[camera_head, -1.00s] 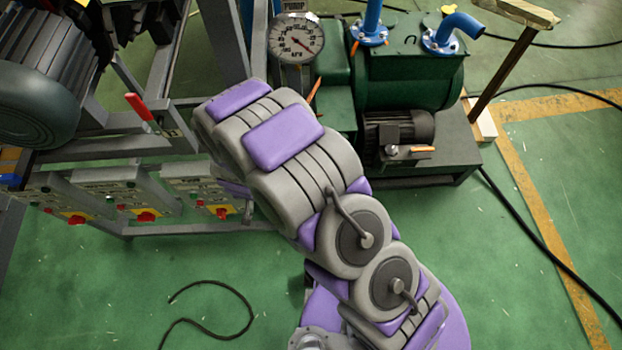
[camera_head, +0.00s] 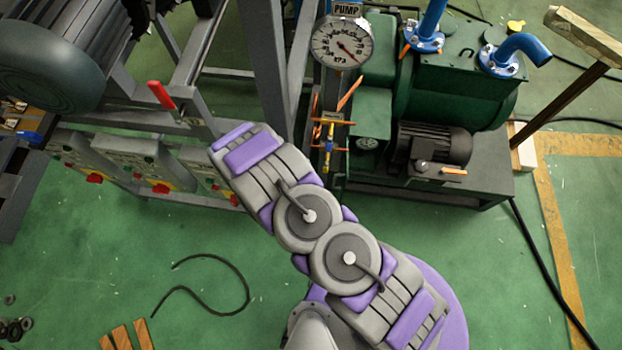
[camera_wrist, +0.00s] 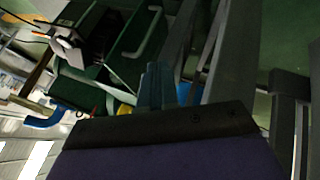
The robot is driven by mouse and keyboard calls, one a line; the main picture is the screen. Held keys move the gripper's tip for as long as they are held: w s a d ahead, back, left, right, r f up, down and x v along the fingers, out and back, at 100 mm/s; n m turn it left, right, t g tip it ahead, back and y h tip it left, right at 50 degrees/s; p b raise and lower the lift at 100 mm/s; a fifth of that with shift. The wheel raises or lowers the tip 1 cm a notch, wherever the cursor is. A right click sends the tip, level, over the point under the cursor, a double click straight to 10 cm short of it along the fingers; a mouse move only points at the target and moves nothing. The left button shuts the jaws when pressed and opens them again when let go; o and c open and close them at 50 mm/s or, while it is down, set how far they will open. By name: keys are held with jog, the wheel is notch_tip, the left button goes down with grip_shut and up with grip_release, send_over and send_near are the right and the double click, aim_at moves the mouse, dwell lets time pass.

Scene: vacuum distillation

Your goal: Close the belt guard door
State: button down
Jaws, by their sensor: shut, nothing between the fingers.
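No belt guard door can be told for certain in either view. The green pump unit (camera_head: 455,85) stands at the upper right in the head view, with a dark motor (camera_head: 432,145) at its front. Green machine housing (camera_wrist: 135,45) also shows in the wrist view, but I cannot tell whether any part of it is the door. My gripper (camera_wrist: 163,72) shows in the wrist view as two narrow fingers held together, shut and empty. Whether it touches anything is unclear. In the head view my arm reaches up and left, and its far end hides the gripper.
A pressure gauge (camera_head: 341,43) stands left of the pump. Grey frame posts, a red-handled lever (camera_head: 162,95) and control boxes (camera_head: 135,155) are at the left. A black cable (camera_head: 215,300) lies on the green floor. Floor at the lower right is mostly clear.

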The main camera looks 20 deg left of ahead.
jog(key=b+x, duration=0.2)
jog(key=x, duration=1.5)
jog(key=shift+d+b, duration=0.3)
jog(key=shift+b, duration=0.1)
jog(key=shift+f, duration=0.15)
